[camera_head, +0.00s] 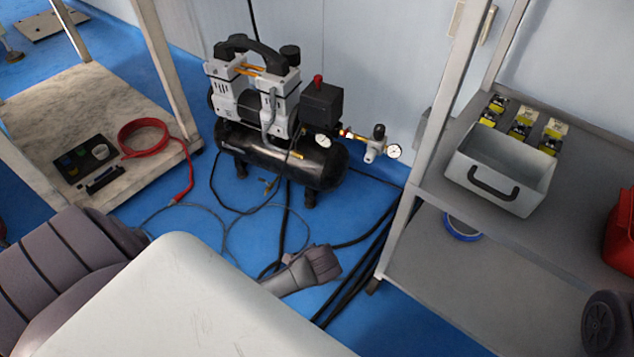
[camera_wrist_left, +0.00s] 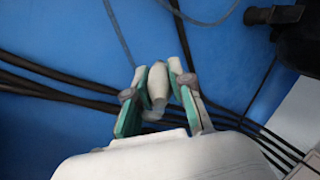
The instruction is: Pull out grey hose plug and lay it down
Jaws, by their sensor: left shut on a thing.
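In the left wrist view my left gripper (camera_wrist_left: 158,72) is shut on a pale grey, rounded piece, which looks like the grey hose plug (camera_wrist_left: 157,88). The piece sits between the fingers above the blue floor and black cables. I cannot tell whether it touches anything else. My right gripper is not in view.
A marble-topped low shelf (camera_head: 60,115) at left holds a red hose (camera_head: 128,130) and a black tray (camera_head: 85,160). A grey shelf unit (camera_head: 590,200) at right holds a metal bin (camera_head: 505,165). Black cables (camera_head: 365,250) cross the floor between compressor and shelf unit.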

